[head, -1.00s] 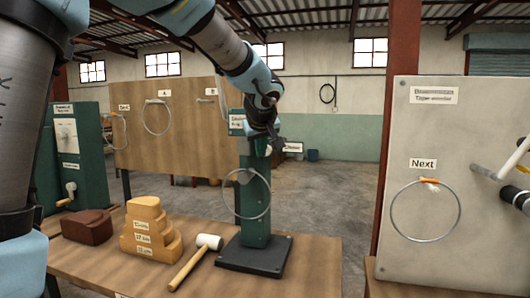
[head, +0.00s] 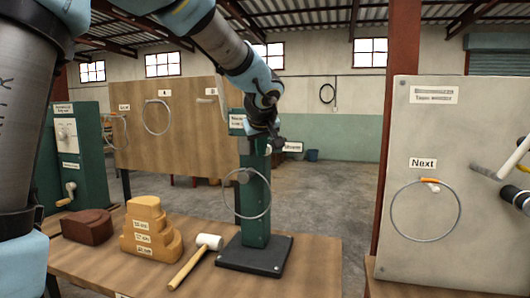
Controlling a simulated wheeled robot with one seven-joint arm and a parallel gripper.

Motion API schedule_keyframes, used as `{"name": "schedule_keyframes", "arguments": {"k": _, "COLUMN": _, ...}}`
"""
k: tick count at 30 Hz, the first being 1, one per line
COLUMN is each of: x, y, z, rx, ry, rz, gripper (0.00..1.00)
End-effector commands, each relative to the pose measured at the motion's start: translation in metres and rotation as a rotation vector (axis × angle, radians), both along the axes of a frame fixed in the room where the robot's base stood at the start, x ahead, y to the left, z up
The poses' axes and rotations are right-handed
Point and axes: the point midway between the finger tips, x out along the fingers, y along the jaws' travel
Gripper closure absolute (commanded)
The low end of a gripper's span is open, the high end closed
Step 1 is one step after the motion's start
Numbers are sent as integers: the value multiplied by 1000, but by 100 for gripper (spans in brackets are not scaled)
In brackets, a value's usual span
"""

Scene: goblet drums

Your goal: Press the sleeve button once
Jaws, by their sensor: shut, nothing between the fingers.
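A green upright stand (head: 256,205) on a dark square base stands on the wooden table's right part. A small white label (head: 292,146), which seems to read "Sleeve", sticks out at the right of its top. My gripper (head: 279,143) is shut and empty at the top of the stand, beside that label. The sleeve button cannot be made out clearly; my gripper covers part of the stand's top. I cannot tell whether the fingertips touch anything.
A metal ring (head: 246,193) hangs on the stand's front. A mallet (head: 195,261), a stepped tan block (head: 150,236) and a brown block (head: 87,227) lie on the table (head: 310,270). A grey panel (head: 460,185) labelled "Next" stands right. Open floor lies behind.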

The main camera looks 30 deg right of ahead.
Motion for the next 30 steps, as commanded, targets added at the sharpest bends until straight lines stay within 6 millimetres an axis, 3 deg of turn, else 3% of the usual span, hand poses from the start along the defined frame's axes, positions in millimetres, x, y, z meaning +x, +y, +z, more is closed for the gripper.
{"name": "schedule_keyframes", "arguments": {"k": 30, "x": 8, "y": -8, "z": 0, "rx": -1, "ry": 1, "rz": 0, "gripper": 100}}
